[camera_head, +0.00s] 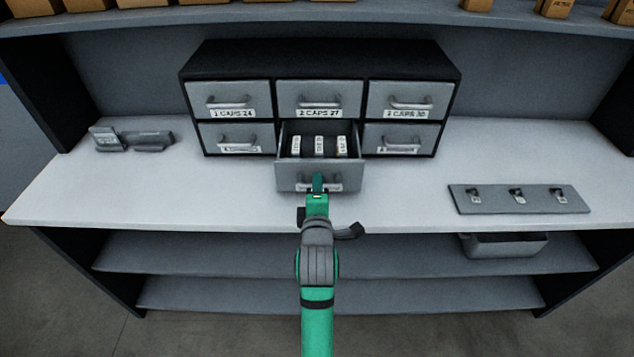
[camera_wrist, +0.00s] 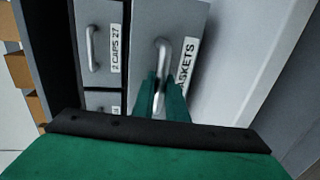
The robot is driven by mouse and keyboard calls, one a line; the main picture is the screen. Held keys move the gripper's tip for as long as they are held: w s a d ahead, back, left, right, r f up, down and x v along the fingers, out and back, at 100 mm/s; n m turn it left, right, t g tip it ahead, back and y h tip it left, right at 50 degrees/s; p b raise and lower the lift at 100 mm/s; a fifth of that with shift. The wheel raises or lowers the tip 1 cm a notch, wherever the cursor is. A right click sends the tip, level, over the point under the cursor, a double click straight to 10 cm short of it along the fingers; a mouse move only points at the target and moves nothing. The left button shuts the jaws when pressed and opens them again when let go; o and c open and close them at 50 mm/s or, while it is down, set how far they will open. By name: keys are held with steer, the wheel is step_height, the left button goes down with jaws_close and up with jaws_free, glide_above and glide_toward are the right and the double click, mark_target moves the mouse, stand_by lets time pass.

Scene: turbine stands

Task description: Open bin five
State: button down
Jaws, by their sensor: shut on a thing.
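A black cabinet (camera_head: 320,60) holds two rows of three grey bins on the white worktop. The lower middle bin (camera_head: 292,176) is pulled out, and white-labelled items (camera_head: 319,146) show inside it. My gripper (camera_head: 318,183) is at the front of this bin, shut on its handle (camera_wrist: 163,62). In the wrist view the two green fingers (camera_wrist: 160,98) are on either side of the handle, and the label beside it reads in part "ASKETS". The other bins look closed. In the head view my gripper covers part of the open bin's label.
A grey plate with several small hooks or clips (camera_head: 519,199) lies on the worktop at the right. A small grey holder with a label (camera_head: 131,139) stands at the left. A grey tray (camera_head: 504,245) is on the shelf below. The worktop (camera_head: 220,190) is clear around the open bin.

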steer(key=shift+s+d, duration=0.15)
steer(key=shift+s, duration=0.1)
steer(key=c, duration=1.8)
jaws_free()
steer(key=shift+o, duration=0.2)
steer(key=shift+w, duration=0.15)
steer(key=shift+d, duration=0.1)
steer(key=s+r, duration=0.2)
steer(key=s, duration=0.9)
